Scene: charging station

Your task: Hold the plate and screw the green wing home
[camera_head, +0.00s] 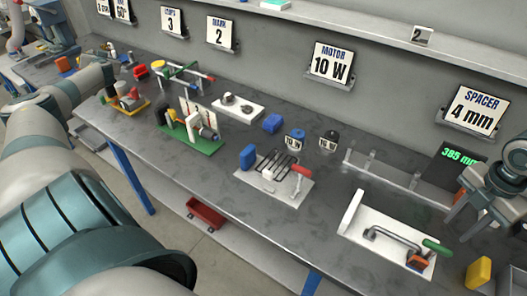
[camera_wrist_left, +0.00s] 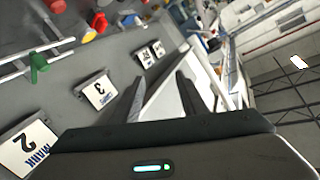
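A small green piece (camera_wrist_left: 38,62) sits on a pale rod at the left of the left wrist view; it looks wing-like. In the head view a green frame with rods (camera_head: 180,70) stands at the back left of the bench, too small to tell its parts. I cannot tell which piece is the plate. My right gripper (camera_head: 463,220) is at the right edge, fingers apart and empty, above the bench beside a white fixture (camera_head: 352,220) with a green handle (camera_head: 437,247).
A white board with a red handle (camera_head: 301,169) lies mid-bench. A green base (camera_head: 205,147) carries upright parts. Two jars (camera_head: 295,140) and a blue block (camera_head: 272,123) stand behind. A yellow block (camera_head: 479,272) is front right. A wall shelf (camera_head: 350,32) runs above the cards.

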